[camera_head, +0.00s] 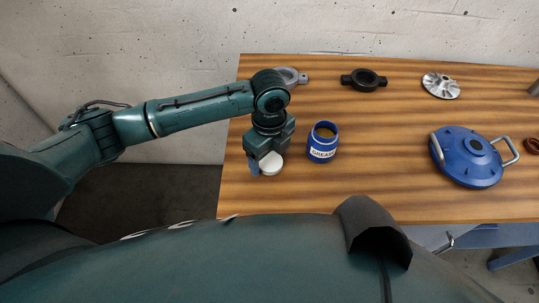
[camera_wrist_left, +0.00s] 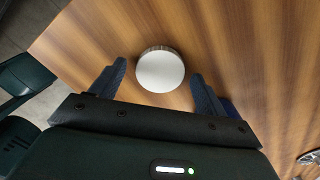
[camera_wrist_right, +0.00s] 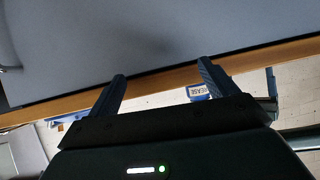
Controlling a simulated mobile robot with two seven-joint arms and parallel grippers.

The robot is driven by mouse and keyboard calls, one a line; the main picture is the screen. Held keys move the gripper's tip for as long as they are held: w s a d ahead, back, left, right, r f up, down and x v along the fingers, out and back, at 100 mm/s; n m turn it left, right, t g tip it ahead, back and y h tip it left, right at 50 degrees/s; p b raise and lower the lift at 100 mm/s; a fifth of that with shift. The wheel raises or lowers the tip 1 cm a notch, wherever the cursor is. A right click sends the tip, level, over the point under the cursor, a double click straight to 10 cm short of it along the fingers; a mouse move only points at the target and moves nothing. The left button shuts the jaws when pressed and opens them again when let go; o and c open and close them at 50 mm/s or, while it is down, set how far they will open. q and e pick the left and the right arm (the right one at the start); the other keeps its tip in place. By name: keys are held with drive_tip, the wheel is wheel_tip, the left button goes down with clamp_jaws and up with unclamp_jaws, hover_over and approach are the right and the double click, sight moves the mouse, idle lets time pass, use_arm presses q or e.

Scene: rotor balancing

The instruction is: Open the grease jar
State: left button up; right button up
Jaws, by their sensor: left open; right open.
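The blue grease jar (camera_head: 322,145) stands upright on the wooden table with its top open and brown grease showing inside. Its round white lid (camera_head: 271,163) lies on the table to the left of the jar, apart from it. My left gripper (camera_head: 264,164) points down over the lid. In the left wrist view, the lid (camera_wrist_left: 160,71) shows between the open fingers (camera_wrist_left: 158,70), with gaps on both sides. My right gripper (camera_wrist_right: 162,69) is open and empty in the right wrist view, near the table's front edge.
The wooden table (camera_head: 375,190) also holds a grey ring part (camera_head: 291,76), a black ring part (camera_head: 364,79), a silver impeller (camera_head: 441,86) and a blue two-handled cover (camera_head: 465,157). Bare wood lies between the jar and the cover.

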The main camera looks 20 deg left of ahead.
sight(270, 161)
use_arm(q)
wheel_tip(270, 161, up, 12)
drive_tip(key=shift+f, duration=0.25)
